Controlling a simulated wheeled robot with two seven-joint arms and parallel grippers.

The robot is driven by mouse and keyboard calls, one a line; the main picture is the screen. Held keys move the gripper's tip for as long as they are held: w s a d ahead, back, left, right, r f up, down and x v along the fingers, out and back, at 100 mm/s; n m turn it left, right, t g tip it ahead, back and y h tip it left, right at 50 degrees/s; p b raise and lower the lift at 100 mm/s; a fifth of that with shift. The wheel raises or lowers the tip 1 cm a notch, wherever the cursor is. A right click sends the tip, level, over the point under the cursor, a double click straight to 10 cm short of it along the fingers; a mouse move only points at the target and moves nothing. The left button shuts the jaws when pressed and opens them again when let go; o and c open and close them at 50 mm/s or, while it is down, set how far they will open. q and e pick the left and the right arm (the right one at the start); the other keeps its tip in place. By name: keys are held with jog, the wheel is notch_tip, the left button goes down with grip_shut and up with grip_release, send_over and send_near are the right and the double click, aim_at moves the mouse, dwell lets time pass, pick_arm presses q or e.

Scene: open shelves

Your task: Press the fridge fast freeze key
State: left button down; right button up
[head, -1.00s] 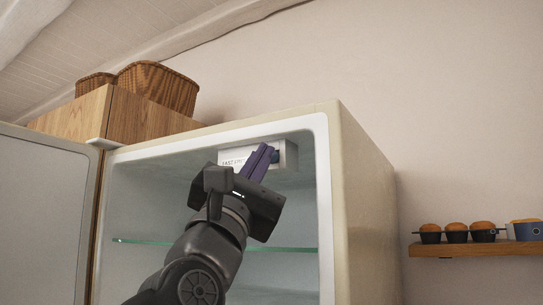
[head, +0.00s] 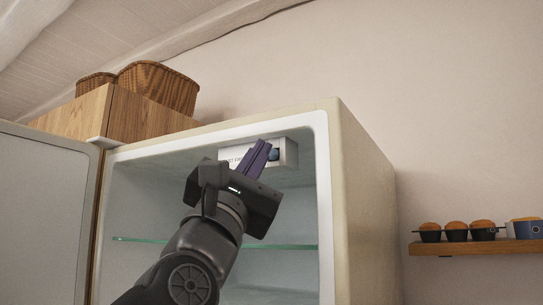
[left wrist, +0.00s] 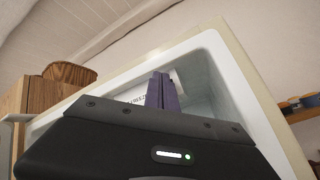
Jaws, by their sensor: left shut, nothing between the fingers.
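The open fridge (head: 357,200) has a white control panel (head: 291,152) under its ceiling, with partly covered lettering at its left. A dark blue-grey round key (head: 274,154) shows on the panel, just right of my fingertips. My left gripper (head: 258,148) is shut and empty, its purple fingers pointing up at the panel and covering part of it. I cannot tell whether the fingertips touch the panel. In the left wrist view the shut fingers (left wrist: 161,82) overlap the panel lettering (left wrist: 137,100); the key is hidden there. My right gripper is not in view.
A glass shelf (head: 150,241) crosses the fridge interior below my gripper. The open door (head: 42,220) stands at the left. Baskets (head: 160,85) sit on a wooden cabinet (head: 120,118) behind. A wall shelf (head: 475,247) with muffins is at the right.

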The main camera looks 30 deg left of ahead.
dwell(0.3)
pick_arm(q)
jog(key=s+b, duration=0.1)
jog(key=s, duration=0.5)
dwell(0.3)
